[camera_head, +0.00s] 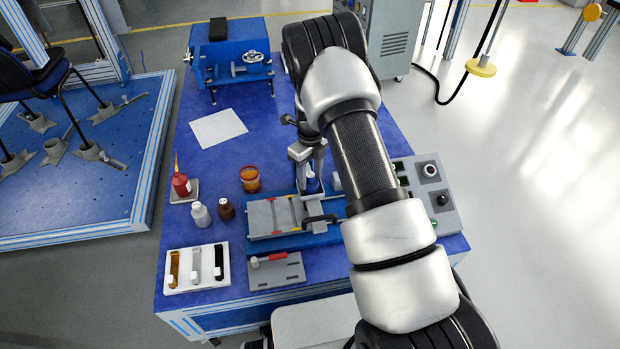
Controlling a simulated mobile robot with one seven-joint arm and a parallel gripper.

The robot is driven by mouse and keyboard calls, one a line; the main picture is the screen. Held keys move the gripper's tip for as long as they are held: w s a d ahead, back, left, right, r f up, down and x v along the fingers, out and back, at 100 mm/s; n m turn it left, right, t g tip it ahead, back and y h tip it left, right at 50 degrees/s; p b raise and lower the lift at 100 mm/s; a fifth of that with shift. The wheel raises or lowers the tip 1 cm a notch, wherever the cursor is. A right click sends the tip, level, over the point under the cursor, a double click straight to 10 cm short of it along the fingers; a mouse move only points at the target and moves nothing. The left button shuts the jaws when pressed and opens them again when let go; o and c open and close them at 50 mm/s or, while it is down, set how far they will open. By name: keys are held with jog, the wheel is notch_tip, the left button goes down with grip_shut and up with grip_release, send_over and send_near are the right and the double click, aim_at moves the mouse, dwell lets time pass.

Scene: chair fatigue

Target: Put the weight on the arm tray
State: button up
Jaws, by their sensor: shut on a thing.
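My gripper (308,165) points down over the grey and blue bench fixture (262,228), near its back right end. My arm covers part of it. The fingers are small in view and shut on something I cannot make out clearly. A small blue part (312,184) shows just below the fingers. I cannot tell if it is held or belongs to the fixture. I cannot pick out the weight or the arm tray for certain. The fixture has grey plates with red and yellow strips and a dark handle (320,221) at its front right.
White paper (218,129) lies mid-bench.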

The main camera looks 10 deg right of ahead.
jog(key=shift+f, duration=0.25)
jog(key=shift+f, duration=0.1)
jog(key=shift+f, duration=0.15)
jog(key=o, duration=1.5)
